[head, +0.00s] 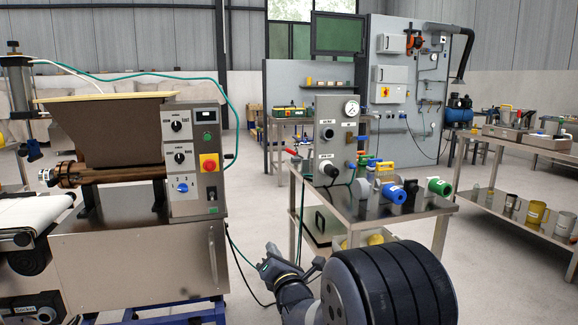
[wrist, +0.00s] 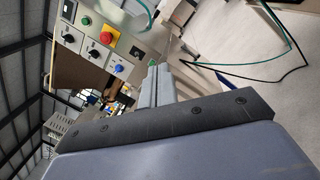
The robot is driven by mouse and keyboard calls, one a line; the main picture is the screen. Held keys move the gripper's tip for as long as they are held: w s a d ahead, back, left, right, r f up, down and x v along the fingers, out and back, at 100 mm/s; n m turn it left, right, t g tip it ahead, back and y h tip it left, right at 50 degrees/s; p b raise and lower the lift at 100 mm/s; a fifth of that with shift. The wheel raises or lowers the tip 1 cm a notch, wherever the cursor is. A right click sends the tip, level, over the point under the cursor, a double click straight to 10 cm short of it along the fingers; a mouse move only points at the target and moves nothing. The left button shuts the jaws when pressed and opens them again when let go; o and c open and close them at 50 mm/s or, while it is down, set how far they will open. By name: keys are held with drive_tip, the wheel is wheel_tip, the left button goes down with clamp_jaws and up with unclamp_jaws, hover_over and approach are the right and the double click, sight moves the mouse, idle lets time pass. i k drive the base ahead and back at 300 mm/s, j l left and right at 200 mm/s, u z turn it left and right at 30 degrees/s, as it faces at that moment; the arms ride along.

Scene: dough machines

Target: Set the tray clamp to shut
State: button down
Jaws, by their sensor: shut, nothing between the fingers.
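No part labelled as the tray clamp can be read. A narrow upright bar with a green part (head: 210,232) is fixed on the steel front of the dough machine, just below its control panel, and may be the clamp; its setting cannot be told. My gripper (wrist: 154,74) is shut and empty in the wrist view, its fingers pointing toward the lower end of the panel. A green spot (wrist: 152,62) shows just past the fingertips, and contact cannot be told. In the head view my gripper is at bottom centre, right of the machine and apart from it.
The control panel (head: 193,160) carries black knobs, a blue knob and a red stop button (head: 209,163). Green and black cables hang between the machine and a steel table (head: 375,205) with fittings. A conveyor (head: 35,212) stands at left.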

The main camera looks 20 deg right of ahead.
sight(287, 149)
drive_tip(key=i+j+z, duration=0.15)
drive_tip(key=i+z, duration=0.2)
drive_tip(key=i, duration=1.7)
